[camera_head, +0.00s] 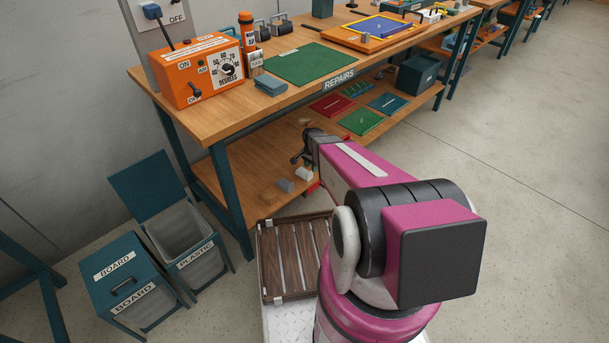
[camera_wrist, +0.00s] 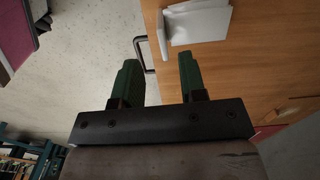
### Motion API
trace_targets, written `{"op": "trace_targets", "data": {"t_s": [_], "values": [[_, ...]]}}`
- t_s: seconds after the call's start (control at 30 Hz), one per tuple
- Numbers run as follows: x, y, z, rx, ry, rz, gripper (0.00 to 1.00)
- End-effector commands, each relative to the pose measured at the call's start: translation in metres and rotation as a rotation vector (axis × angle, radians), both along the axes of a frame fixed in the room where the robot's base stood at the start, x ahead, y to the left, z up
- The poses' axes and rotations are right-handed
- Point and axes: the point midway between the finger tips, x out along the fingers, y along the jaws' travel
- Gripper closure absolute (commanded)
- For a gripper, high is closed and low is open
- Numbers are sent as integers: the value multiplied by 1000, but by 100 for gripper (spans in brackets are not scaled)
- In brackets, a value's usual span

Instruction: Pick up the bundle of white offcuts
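In the head view my gripper (camera_head: 298,158) is above the front of the bench's lower shelf. Small pale pieces (camera_head: 304,173) lie below it; I cannot tell whether these are the bundle.
The lower shelf (camera_head: 215,172) also holds coloured mats (camera_head: 361,122) and a dark green box (camera_head: 417,74). The bench top (camera_head: 225,115) overhangs it. A dark bent bar (camera_wrist: 144,53) shows near the fingers. Bins (camera_head: 187,228) stand at left; floor at right is clear.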

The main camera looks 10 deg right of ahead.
Motion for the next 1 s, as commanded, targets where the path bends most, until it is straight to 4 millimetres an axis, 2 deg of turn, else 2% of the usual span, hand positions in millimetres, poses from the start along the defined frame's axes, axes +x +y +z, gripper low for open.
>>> {"op": "trace_targets", "data": {"t_s": [0.33,0.6,0.63,0.73,1.0], "values": [[3,5,-44,0,1,0,62],[2,4,-48,0,0,0,62],[2,4,-48,0,0,0,68],[2,4,-48,0,0,0,100],[2,4,-48,0,0,0,100]]}}
